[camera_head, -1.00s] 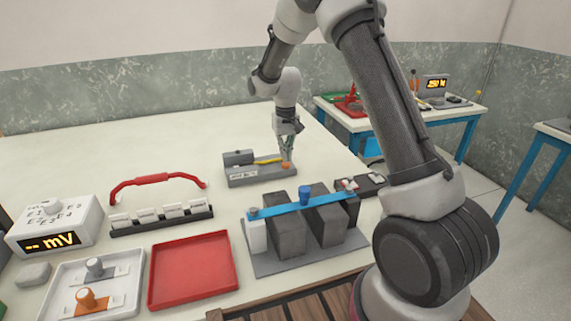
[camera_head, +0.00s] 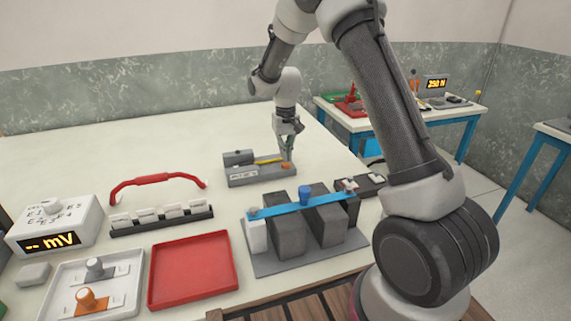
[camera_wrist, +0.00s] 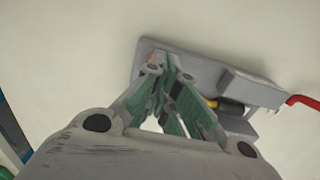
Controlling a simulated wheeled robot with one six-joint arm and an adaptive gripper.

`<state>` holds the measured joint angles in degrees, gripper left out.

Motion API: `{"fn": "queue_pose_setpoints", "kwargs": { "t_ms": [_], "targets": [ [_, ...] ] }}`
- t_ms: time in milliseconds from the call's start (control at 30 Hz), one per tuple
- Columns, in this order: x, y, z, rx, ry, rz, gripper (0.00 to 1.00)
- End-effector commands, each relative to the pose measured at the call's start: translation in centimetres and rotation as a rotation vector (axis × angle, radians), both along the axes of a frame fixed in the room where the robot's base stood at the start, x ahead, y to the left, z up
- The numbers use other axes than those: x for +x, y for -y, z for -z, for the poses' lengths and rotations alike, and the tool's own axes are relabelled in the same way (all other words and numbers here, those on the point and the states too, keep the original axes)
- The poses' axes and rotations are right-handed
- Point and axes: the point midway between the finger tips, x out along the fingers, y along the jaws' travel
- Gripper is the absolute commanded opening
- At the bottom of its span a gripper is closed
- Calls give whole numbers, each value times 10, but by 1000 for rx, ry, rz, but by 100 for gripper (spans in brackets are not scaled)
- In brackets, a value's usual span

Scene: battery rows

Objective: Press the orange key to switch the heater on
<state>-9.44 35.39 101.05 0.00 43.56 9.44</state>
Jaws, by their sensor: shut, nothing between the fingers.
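The heater unit (camera_head: 262,176) is a low grey block in the middle of the bench, with a yellow-handled tool lying along it. The orange key (camera_head: 286,166) is at its right end. My gripper (camera_head: 288,158) points down at that end, its fingers shut and empty, with the tips at or just behind the key. Whether they touch it cannot be told. In the wrist view the unit (camera_wrist: 208,64) lies beyond my shut fingers (camera_wrist: 165,75), which cover most of its key end. A reddish spot there may be the key.
In front stand grey battery blocks (camera_head: 290,235) under a blue bar (camera_head: 325,199). To the left are a red tray (camera_head: 192,290), a red handle (camera_head: 158,180), a rack of white pieces (camera_head: 160,222) and a mV meter (camera_head: 55,225). The bench behind is clear.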

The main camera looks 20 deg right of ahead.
Motion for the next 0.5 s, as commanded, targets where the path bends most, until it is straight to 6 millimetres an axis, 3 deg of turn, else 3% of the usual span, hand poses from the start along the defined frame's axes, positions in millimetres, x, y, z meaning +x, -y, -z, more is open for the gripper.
{"fn": "queue_pose_setpoints", "kwargs": {
  "t_ms": [500],
  "targets": [
    [0, 0, 7, 0, -1, 0, 0]
  ]
}}
